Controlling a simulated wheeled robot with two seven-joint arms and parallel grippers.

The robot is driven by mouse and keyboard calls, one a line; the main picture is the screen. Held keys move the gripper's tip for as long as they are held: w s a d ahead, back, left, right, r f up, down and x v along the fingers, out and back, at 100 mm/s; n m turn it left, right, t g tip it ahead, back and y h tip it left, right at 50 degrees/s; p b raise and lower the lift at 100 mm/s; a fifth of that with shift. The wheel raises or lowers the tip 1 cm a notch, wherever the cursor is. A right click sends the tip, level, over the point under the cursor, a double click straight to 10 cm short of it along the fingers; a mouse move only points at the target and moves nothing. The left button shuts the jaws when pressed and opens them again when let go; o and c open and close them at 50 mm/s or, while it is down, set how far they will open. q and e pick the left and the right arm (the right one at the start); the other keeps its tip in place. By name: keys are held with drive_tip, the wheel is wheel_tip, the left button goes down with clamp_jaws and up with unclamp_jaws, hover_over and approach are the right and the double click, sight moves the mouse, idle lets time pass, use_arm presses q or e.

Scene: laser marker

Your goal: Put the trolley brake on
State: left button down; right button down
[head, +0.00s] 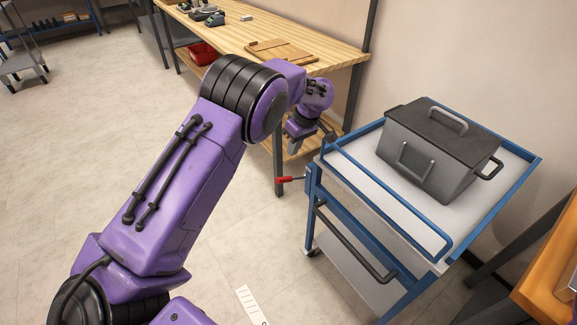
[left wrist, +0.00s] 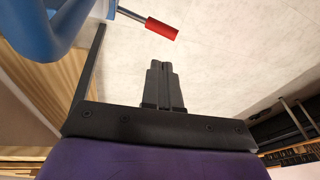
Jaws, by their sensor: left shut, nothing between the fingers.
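The trolley (head: 392,210) has a blue frame and grey shelves and stands at the right in the head view. Its brake lever has a red grip (head: 284,180) that sticks out to the left from the near left post. The red grip (left wrist: 162,29) also shows at the top of the left wrist view, beyond my fingertips and apart from them. My left gripper (head: 296,143) hangs above and slightly right of the lever in the head view. In the left wrist view my left gripper (left wrist: 161,68) is shut and empty. My right gripper is not in view.
A dark grey lidded box (head: 435,150) sits on the trolley's top tray. A wooden workbench (head: 270,40) stands behind, with a brown board (head: 280,52) and a red bin (head: 202,54). An orange-topped table (head: 555,265) is at the lower right.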

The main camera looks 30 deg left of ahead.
use_arm(q)
drive_tip(key=shift+d, duration=0.2)
approach(287, 177)
drive_tip(key=x, duration=0.3)
drive_tip(key=a+x, duration=0.1)
drive_tip(key=x, duration=0.2)
drive_tip(key=shift+s+a+r, duration=0.1)
drive_tip(key=shift+s+a, duration=0.05)
drive_tip(key=shift+s, duration=0.05)
